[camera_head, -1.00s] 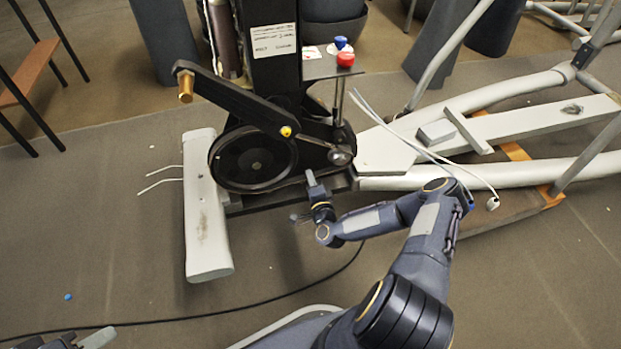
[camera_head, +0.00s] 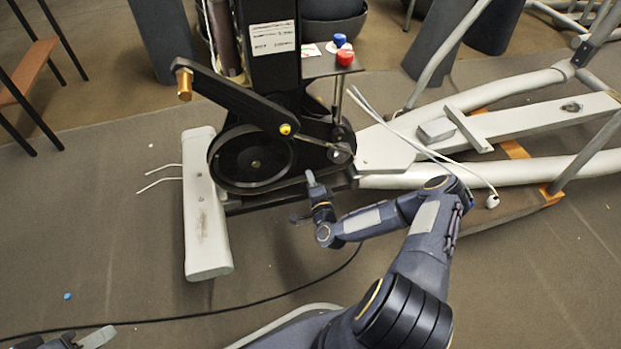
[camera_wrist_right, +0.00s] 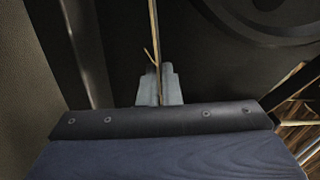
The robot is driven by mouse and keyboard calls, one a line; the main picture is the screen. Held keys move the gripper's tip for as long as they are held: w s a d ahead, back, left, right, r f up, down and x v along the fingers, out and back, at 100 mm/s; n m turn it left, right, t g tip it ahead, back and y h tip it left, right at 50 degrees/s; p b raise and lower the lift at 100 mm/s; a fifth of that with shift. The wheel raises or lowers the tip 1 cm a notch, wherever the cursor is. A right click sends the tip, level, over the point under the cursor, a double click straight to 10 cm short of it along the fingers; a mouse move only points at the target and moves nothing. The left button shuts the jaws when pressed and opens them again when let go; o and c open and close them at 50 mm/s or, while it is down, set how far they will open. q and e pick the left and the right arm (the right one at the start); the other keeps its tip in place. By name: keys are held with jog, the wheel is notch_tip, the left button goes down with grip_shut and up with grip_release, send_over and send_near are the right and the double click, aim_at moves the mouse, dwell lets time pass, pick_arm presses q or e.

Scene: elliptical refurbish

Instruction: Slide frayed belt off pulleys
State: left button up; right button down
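The large black pulley (camera_head: 253,163) sits on the machine's left side. The smaller pulley (camera_head: 341,153) is at its right, partly behind the crank rod. The frayed belt (camera_wrist_right: 154,30) shows in the right wrist view as a thin tan edge with a loose strand. It runs down between the grey fingertips of my right gripper (camera_wrist_right: 160,87), which are close together on it. In the head view my right gripper (camera_head: 311,180) is at the lower belt run, between the pulleys. My left gripper (camera_head: 72,341) is at the bottom left edge, cut off and away from the machine.
A black crank arm (camera_head: 235,98) crosses above the large pulley. A grey foot bar (camera_head: 205,210) stands at left, and loose white cables (camera_head: 425,150) lie at right. A black cord (camera_head: 180,316) crosses the floor. The floor in front is mostly free.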

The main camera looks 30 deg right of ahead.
jog(key=shift+v, duration=1.4)
dwell(2.4)
jog(key=v, duration=1.1)
jog(key=shift+s, duration=0.4)
dwell(0.6)
